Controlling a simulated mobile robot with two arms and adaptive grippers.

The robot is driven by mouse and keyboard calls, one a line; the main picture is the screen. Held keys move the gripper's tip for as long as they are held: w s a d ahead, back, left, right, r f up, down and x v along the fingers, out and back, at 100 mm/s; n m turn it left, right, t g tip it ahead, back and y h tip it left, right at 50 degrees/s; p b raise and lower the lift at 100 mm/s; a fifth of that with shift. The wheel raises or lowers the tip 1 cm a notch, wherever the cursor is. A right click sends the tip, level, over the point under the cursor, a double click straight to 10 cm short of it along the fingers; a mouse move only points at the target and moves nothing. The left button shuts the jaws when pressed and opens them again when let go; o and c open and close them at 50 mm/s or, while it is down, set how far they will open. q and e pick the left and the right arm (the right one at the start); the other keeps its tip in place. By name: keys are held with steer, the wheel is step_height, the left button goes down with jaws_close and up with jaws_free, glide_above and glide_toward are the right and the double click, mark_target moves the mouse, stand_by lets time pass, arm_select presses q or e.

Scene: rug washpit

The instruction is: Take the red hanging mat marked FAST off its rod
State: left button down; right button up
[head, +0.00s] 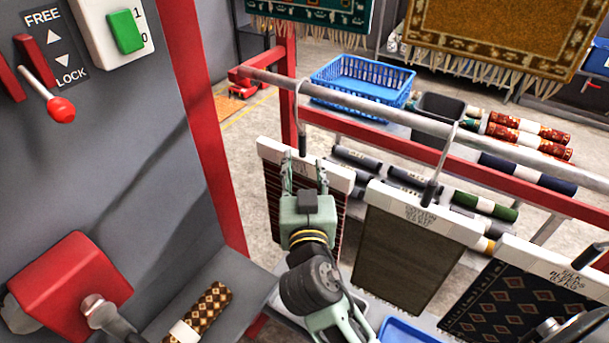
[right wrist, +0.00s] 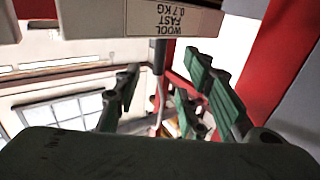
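The red striped mat (head: 275,198) hangs from the rod (head: 375,118) by a hook (head: 299,115), under a pale header bar (head: 340,180). My right gripper (head: 305,178) is in front of the mat, fingers upward near the header bar, and hides part of it. In the right wrist view the header bar (right wrist: 110,22) carries a label reading WOOL FAST 0.7 KG (right wrist: 175,17). There the fingers (right wrist: 165,95) are spread apart, and the hook's stem (right wrist: 160,62) shows between them; I cannot tell whether anything touches. My left gripper is not in view.
A brown mat (head: 408,252) and a dark diamond-patterned mat (head: 520,301) hang to the right. A grey panel with a FREE/LOCK lever (head: 60,108) and a red post (head: 205,110) stand left. A blue basket (head: 362,80) and rolled rugs (head: 515,128) lie behind the rod.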

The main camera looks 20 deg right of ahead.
mark_target(303, 147)
steer(key=shift+p+x, duration=0.45)
steer(key=shift+x, duration=1.65)
steer(key=shift+b+x, duration=0.3)
steer(key=shift+x, duration=2.05)
jaws_close()
steer(key=shift+r+p, duration=1.7)
steer(key=shift+r, duration=0.75)
